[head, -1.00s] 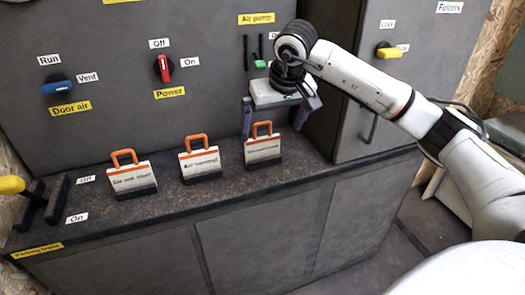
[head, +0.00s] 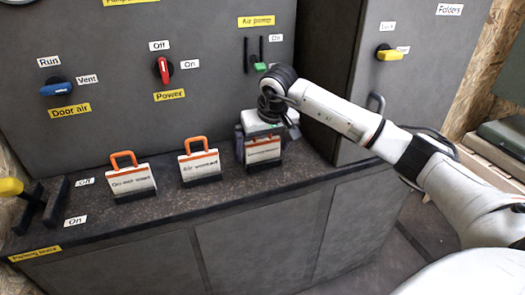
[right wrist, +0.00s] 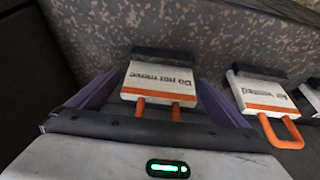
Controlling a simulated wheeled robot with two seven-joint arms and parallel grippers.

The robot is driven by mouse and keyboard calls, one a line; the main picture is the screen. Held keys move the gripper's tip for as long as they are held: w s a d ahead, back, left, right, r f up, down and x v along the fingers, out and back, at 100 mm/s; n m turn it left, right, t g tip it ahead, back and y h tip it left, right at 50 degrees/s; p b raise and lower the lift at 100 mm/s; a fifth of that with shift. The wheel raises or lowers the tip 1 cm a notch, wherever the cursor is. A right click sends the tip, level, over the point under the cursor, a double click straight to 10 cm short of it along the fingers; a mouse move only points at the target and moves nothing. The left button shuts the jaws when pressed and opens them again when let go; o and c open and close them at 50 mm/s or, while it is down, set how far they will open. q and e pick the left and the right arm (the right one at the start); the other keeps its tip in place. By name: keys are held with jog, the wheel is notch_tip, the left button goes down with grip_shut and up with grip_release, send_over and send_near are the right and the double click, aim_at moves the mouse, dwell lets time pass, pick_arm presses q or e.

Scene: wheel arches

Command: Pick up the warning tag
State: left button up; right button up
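Three white warning tags with orange handles and dark bases stand in a row on the dark speckled counter (head: 225,195). In the head view they are a left tag (head: 132,181), a middle tag (head: 199,166) reading "Air vented" and a right tag (head: 264,154). My right gripper (head: 262,141) is open, pointing down over the right tag. In the right wrist view its purple fingers (right wrist: 158,98) stand on either side of that tag (right wrist: 158,82), which reads "Do not move", with gaps showing. The "Air vented" tag (right wrist: 262,93) is beside them. My left gripper is out of view.
A dark panel behind the counter carries a blue door air knob (head: 57,89), a red power knob (head: 163,69) and a green-tipped air pump lever (head: 260,67). A cabinet with a yellow handle (head: 391,54) stands right of the gripper. A yellow-knobbed lever (head: 10,187) is at far left.

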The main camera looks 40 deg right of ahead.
jog(key=c, duration=1)
notch_tip(320, 180, up, 10)
jog(key=shift+p, duration=0.55)
